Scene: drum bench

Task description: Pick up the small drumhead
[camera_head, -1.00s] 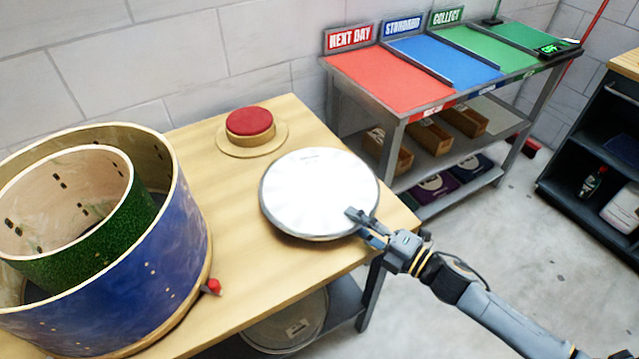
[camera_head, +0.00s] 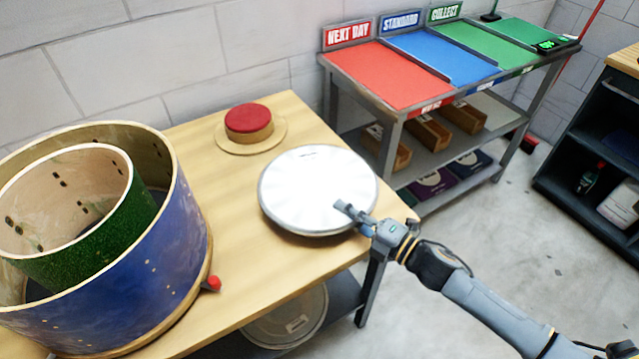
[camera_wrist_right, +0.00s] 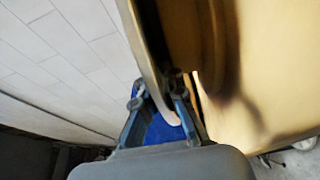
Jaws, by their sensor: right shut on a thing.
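The small drumhead (camera_head: 312,185) is a round white disc with a grey rim at the right end of the wooden bench in the head view. My right gripper (camera_head: 352,216) is at its near right edge, shut on the rim. In the right wrist view the fingers (camera_wrist_right: 158,105) close around a thin edge. The head view does not show clearly whether the disc's underside touches the bench. My left gripper is not in view.
A blue drum shell (camera_head: 150,268) with a green shell (camera_head: 98,233) inside fills the bench's left. A red-topped round pad (camera_head: 248,120) sits behind the drumhead. A larger round disc (camera_head: 285,318) lies on the lower shelf. A rack with red (camera_head: 385,75), blue and green surfaces stands at the back right.

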